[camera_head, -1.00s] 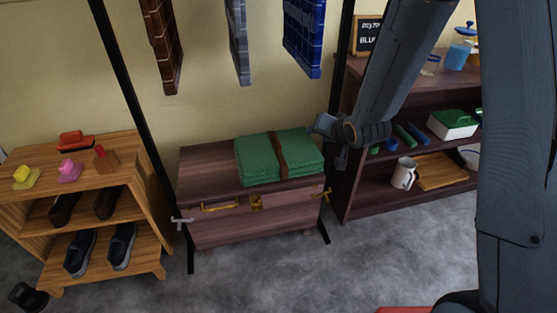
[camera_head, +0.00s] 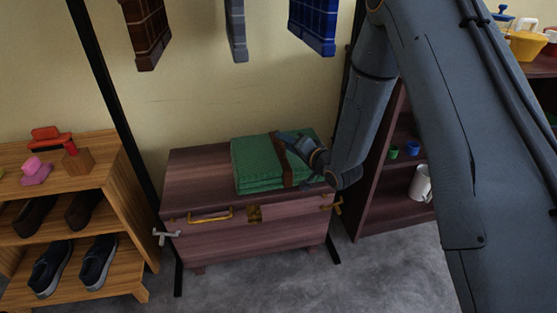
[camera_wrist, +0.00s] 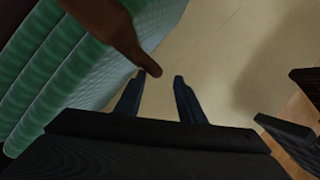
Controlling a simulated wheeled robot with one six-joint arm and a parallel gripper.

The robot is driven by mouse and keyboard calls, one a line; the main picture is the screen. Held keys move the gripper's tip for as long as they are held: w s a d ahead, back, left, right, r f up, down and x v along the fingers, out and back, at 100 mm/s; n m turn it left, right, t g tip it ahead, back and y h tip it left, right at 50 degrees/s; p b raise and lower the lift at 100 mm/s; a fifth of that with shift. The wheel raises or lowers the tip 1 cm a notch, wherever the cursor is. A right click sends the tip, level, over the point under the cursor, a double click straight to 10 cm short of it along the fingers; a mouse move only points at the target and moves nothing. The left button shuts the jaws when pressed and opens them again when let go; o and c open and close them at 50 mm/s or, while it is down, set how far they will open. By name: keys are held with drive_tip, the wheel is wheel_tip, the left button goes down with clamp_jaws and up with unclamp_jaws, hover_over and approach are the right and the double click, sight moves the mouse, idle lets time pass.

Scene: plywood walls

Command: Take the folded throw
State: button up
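The folded throw (camera_head: 255,160) is a green, ribbed stack with a brown strap (camera_head: 279,152) around its middle. It lies on top of the dark wooden chest (camera_head: 190,170). My gripper (camera_head: 282,136) is over the throw's right half, beside the strap, and hides part of it. In the wrist view the throw (camera_wrist: 50,70) fills the left side, and the strap's (camera_wrist: 115,28) end reaches close to the fingertips. My gripper (camera_wrist: 160,77) shows two fingers apart, with nothing held between them. I cannot tell whether a finger touches the strap.
A shoe rack (camera_head: 110,200) stands to the left, and a dark shelf (camera_head: 390,205) with a white mug (camera_head: 421,184) to the right. Brown, grey and blue textiles hang above the chest between black posts. Grey floor is open in front.

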sight(279, 152)
drive_tip(key=x, duration=0.2)
drive_tip(key=b+x, duration=0.1)
drive_tip(key=x, duration=0.1)
drive_tip(key=shift+w+f, duration=0.25)
drive_tip(key=shift+f, duration=0.15)
drive_tip(key=shift+w+a, duration=0.25)
drive_tip(key=shift+w, duration=0.15)
clamp_jaws()
idle(0.7)
